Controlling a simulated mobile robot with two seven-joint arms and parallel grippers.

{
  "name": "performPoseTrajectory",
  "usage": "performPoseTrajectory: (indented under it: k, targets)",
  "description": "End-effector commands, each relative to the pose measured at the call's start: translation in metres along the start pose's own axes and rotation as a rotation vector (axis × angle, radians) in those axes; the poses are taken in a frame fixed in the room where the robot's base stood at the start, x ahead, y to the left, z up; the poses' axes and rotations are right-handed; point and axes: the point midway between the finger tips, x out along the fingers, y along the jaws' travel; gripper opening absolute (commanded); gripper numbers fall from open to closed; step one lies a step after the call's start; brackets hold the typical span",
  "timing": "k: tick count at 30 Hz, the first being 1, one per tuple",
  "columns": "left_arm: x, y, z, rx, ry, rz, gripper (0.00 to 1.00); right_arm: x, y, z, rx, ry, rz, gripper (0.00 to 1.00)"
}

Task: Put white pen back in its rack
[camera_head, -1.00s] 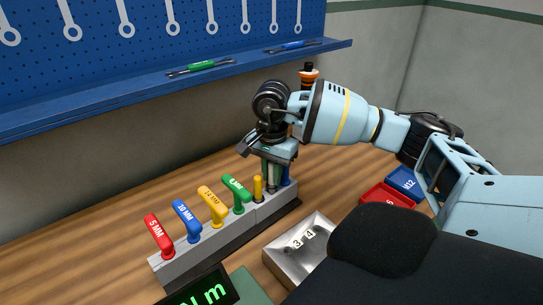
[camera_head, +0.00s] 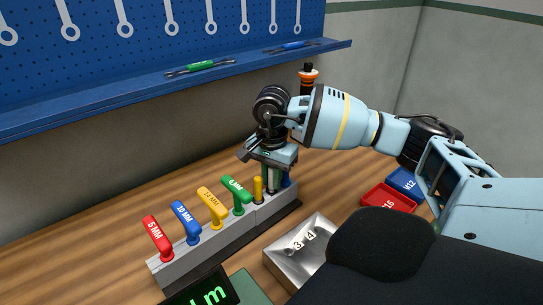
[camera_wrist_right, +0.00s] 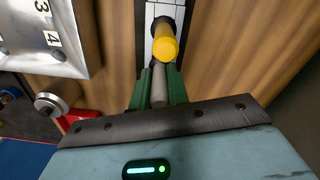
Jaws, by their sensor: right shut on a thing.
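My right gripper (camera_head: 271,182) is shut on the white pen, over the right end of the grey rack (camera_head: 222,244). In the right wrist view the white pen (camera_wrist_right: 158,88) shows as a pale grey cylinder between the green fingers (camera_wrist_right: 159,92). It points down toward the rack (camera_wrist_right: 165,10), in line behind a yellow pen (camera_wrist_right: 165,40). The yellow pen also shows standing in the rack in the head view (camera_head: 258,189). The fingers hide most of the white pen, and I cannot tell whether its lower end is inside a hole. My left gripper is not in view.
Red (camera_head: 158,238), blue (camera_head: 186,222), yellow (camera_head: 211,207) and green (camera_head: 237,194) handled tools stand along the rack. A metal block (camera_head: 297,252) and red (camera_head: 387,198) and blue (camera_head: 408,181) bins lie right.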

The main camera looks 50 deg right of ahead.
Motion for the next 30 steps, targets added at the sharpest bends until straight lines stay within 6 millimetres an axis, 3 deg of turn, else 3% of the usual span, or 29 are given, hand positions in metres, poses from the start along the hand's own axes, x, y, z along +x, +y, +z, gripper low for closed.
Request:
performPoseTrajectory:
  k: [30]
  targets:
    - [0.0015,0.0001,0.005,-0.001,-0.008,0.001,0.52,0.0085,0.0002,0.0,0.0,0.0,0.001,0.02]
